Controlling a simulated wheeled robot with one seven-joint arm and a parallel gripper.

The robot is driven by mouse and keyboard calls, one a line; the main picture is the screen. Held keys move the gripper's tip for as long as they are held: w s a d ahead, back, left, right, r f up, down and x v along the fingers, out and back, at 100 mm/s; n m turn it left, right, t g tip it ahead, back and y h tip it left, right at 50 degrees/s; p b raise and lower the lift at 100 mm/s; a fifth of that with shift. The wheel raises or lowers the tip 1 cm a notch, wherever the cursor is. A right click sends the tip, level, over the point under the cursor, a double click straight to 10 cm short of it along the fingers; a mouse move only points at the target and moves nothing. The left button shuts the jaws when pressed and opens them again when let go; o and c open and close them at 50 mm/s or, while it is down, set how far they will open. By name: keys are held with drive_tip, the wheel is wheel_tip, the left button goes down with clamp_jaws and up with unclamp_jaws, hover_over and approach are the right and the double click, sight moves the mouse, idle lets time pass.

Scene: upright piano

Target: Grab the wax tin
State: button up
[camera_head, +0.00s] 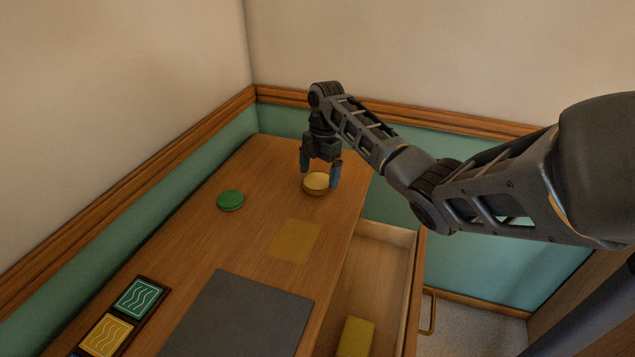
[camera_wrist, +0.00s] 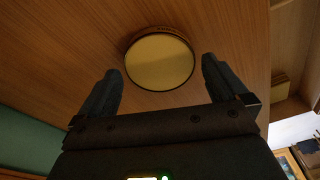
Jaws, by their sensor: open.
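A round tin with a pale yellow top and brown rim, which looks like the wax tin (camera_head: 317,183), sits on the wooden top near its far end. It also shows in the wrist view (camera_wrist: 160,62), just beyond the fingertips. My gripper (camera_head: 320,172) points down over the tin, with its fingers apart on either side. In the wrist view my gripper (camera_wrist: 160,80) is open and nothing is held between the fingers. I cannot tell whether a finger touches the tin.
A green round lid or tin (camera_head: 230,200) lies to the left on the wooden top (camera_head: 262,165). A yellow square (camera_head: 294,240) and a dark grey mat (camera_head: 240,318) lie nearer. An open drawer (camera_head: 375,285) at right holds a yellow block (camera_head: 355,338). Walls close off the back.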

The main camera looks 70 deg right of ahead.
drive_tip(key=shift+a+f, duration=0.1)
drive_tip(key=shift+f, duration=0.75)
drive_tip(key=c, duration=0.9)
drive_tip(key=shift+r, duration=0.1)
